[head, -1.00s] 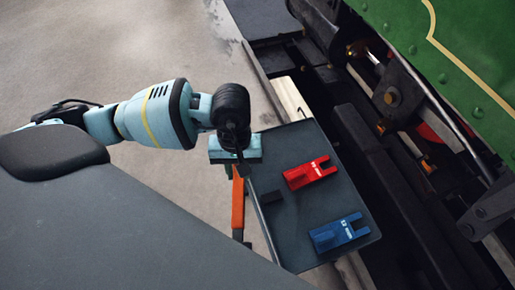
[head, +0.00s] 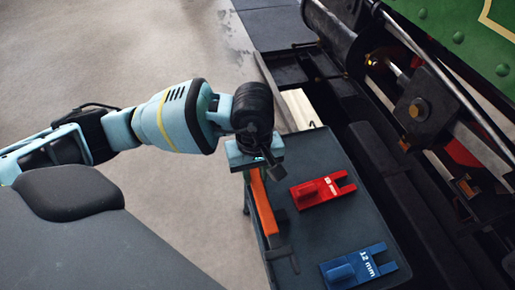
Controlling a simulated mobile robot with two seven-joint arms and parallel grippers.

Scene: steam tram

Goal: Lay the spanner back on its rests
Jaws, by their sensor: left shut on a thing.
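My left gripper (head: 256,163) is above the far left corner of the dark tray table (head: 330,232), pointing down. It is shut on a long orange bar with a dark forked end, which I take to be the spanner (head: 264,208). The bar reaches from under the gripper toward the near side, over the tray's left edge. Its dark end (head: 281,253) lies over the tray's left part. A small dark block, perhaps a rest (head: 281,215), shows just right of the bar. I cannot tell whether the bar touches it. My right gripper is out of view.
A red forked gauge (head: 322,191) and a blue one marked 12 mm (head: 358,267) lie on the tray, right of the bar. The green tram side (head: 455,30) and its dark running gear (head: 400,150) stand close on the right. Open floor (head: 150,50) is at the left.

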